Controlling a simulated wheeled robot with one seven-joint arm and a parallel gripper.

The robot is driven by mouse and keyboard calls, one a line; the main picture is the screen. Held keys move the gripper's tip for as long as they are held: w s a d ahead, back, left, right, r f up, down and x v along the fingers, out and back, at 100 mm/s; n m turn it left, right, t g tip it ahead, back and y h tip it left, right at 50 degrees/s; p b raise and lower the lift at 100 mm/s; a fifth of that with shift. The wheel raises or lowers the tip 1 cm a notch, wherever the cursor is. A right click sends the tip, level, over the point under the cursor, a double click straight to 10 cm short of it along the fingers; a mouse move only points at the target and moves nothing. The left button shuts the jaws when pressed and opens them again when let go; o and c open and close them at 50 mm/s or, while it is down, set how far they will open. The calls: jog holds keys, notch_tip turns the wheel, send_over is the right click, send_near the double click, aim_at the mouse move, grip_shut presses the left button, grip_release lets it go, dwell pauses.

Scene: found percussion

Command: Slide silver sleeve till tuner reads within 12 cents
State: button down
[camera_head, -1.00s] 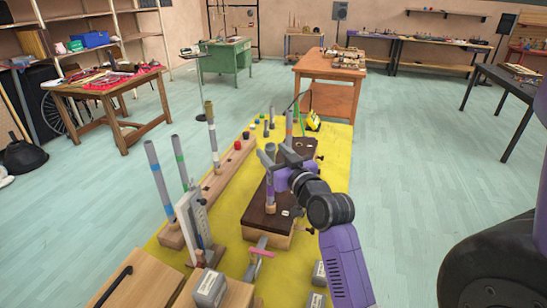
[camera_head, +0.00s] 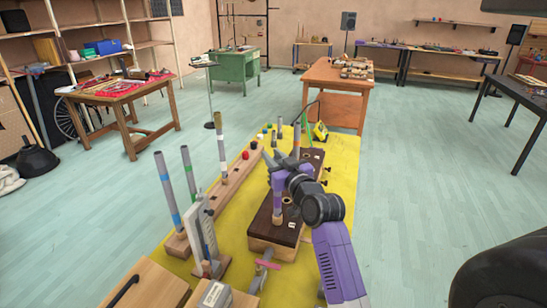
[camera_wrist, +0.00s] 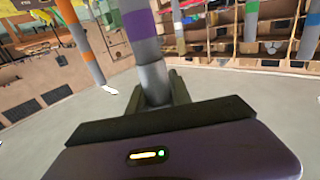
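A grey tube with a purple band (camera_wrist: 140,24) runs down into a shiny silver sleeve (camera_wrist: 155,84) in the wrist view. My gripper (camera_wrist: 157,92) has its dark fingers on either side of the sleeve, close against it, and seems shut on it. In the head view my gripper (camera_head: 275,160) is over the dark-topped wooden block (camera_head: 262,234), where a purple-banded tube (camera_head: 278,200) stands upright below it. The fingers and wrist hide part of the tube there.
A pink-handled clamp (camera_head: 267,264) sits at the front of the block. The yellow cloth (camera_head: 340,165) is clear on the right.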

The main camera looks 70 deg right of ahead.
aim_at(280, 161)
jog(key=shift+r+p, duration=0.5)
jog(key=shift+r, duration=0.15)
dwell(0.3)
jog(key=c, duration=1.1)
grip_release()
jog(key=shift+s+a+f, duration=0.1)
jog(key=shift+s+a, duration=0.15)
jog(key=shift+s, duration=0.05)
jog(key=b+v, duration=0.1)
jog(key=v, duration=0.5)
jog(key=shift+b, duration=0.4)
jog(key=shift+s+a, duration=0.35)
